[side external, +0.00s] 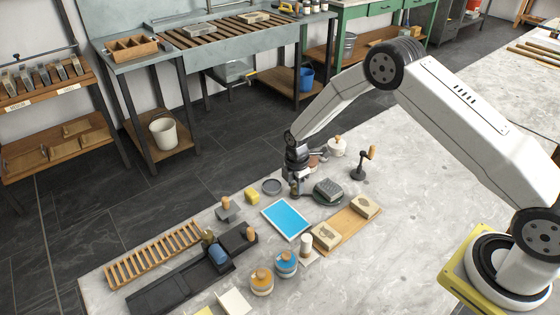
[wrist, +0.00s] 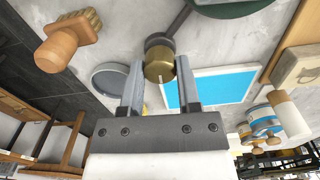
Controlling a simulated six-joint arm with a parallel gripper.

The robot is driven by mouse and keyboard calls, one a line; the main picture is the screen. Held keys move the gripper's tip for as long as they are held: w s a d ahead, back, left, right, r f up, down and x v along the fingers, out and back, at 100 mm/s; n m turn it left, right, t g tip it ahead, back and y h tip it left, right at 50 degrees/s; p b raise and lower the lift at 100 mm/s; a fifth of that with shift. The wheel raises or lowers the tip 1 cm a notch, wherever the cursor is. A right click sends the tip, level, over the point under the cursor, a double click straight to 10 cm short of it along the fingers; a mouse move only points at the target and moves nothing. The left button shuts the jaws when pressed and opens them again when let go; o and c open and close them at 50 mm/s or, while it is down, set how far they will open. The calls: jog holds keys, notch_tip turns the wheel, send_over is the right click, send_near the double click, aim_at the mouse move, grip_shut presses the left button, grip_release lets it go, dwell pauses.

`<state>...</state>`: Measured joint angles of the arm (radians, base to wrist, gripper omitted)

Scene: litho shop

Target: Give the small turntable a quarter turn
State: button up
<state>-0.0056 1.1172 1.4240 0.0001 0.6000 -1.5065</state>
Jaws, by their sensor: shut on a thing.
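The small turntable (side external: 318,201) is a dark green disc near the middle of the table, with a grey block (side external: 328,187) on it. Its edge also shows at the top of the wrist view (wrist: 240,8). A dark arm (wrist: 178,20) reaches from the turntable's side to a brass knob (wrist: 159,66). My gripper (side external: 296,184) is low over the table, left of the disc in the side view. In the wrist view its fingers (wrist: 158,70) stand on both sides of the knob, shut on it. The far end of the dark arm is cut off by the frame.
A blue-faced plate (side external: 285,219) lies close in front of my gripper. A grey round dish (side external: 271,187) is to its left. A wooden-handled brush (wrist: 70,42) lies behind it. A wooden board (side external: 347,229) with pale blocks is front right.

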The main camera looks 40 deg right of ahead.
jog(key=o, duration=0.8)
jog(key=shift+r, duration=0.15)
jog(key=shift+r, duration=2.85)
jog(key=shift+s+r, duration=0.2)
jog(key=shift+r, duration=0.2)
jog(key=s+r+m+t, duration=0.1)
jog(key=s+r+m, duration=0.3)
jog(key=s, duration=0.3)
jog(key=s+r+m, duration=0.5)
jog(key=s+m, duration=0.2)
jog(key=s, duration=0.1)
jog(key=s+r+m+t, duration=0.1)
jog(key=s+r+m, duration=0.3)
jog(key=s+m, duration=0.2)
jog(key=shift+s+d+r+t, duration=0.1)
jog(key=shift+s+r+t, duration=0.05)
jog(key=shift+s, duration=0.35)
jog(key=shift+s+d+r+t, duration=0.1)
jog(key=shift+s+r+t, duration=0.05)
jog(key=shift+s, duration=0.35)
